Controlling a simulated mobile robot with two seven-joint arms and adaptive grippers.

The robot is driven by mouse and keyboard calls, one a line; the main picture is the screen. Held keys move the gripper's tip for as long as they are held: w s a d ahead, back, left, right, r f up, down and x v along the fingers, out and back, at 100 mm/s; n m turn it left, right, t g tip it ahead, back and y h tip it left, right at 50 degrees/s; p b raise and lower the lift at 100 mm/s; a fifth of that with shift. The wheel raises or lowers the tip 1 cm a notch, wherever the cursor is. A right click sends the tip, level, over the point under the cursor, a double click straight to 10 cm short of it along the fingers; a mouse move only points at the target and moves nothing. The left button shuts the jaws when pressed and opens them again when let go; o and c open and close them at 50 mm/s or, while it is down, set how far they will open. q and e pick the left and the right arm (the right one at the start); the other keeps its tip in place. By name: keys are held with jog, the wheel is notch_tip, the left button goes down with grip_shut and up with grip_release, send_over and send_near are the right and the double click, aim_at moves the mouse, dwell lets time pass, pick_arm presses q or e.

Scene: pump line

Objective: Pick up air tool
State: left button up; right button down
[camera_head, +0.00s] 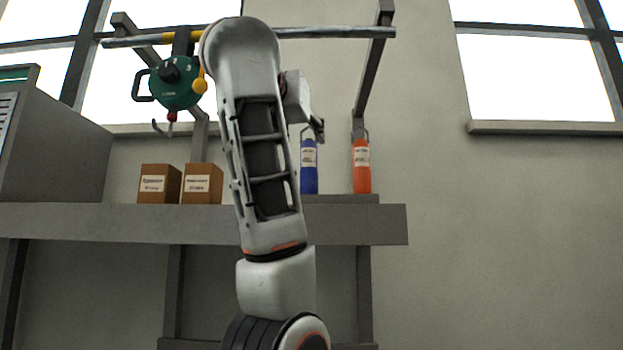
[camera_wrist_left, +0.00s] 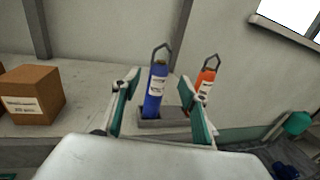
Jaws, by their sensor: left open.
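Two upright air tools stand in a grey holder (camera_wrist_left: 160,123) on the shelf. One is a blue tool (camera_head: 309,168), the other an orange-red tool (camera_head: 361,168); each has a pale label and a metal loop on top. My left gripper (camera_head: 317,128) is open, close to the top of the blue tool. In the left wrist view, the blue tool (camera_wrist_left: 155,92) shows between the spread fingers of my left gripper (camera_wrist_left: 159,80), with no clear contact. The orange-red tool (camera_wrist_left: 206,77) is partly hidden behind the right finger. My right gripper is not in view.
A grey shelf (camera_head: 360,223) carries two brown boxes (camera_head: 160,184) to the left. A green balancer (camera_head: 175,85) with a hook hangs from an overhead rail (camera_head: 340,32). A grey cabinet (camera_head: 55,145) stands far left.

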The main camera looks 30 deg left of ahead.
aim_at(307, 146)
pick_arm(q)
jog(key=shift+x, duration=0.9)
jog(key=x, duration=0.1)
jog(key=p+x, duration=0.1)
jog(key=x, duration=0.1)
jog(key=p+x, duration=0.1)
jog(key=x, duration=0.1)
jog(key=shift+f, duration=0.35)
jog(key=shift+c, duration=0.7)
grip_shut()
jog(key=shift+s, duration=0.1)
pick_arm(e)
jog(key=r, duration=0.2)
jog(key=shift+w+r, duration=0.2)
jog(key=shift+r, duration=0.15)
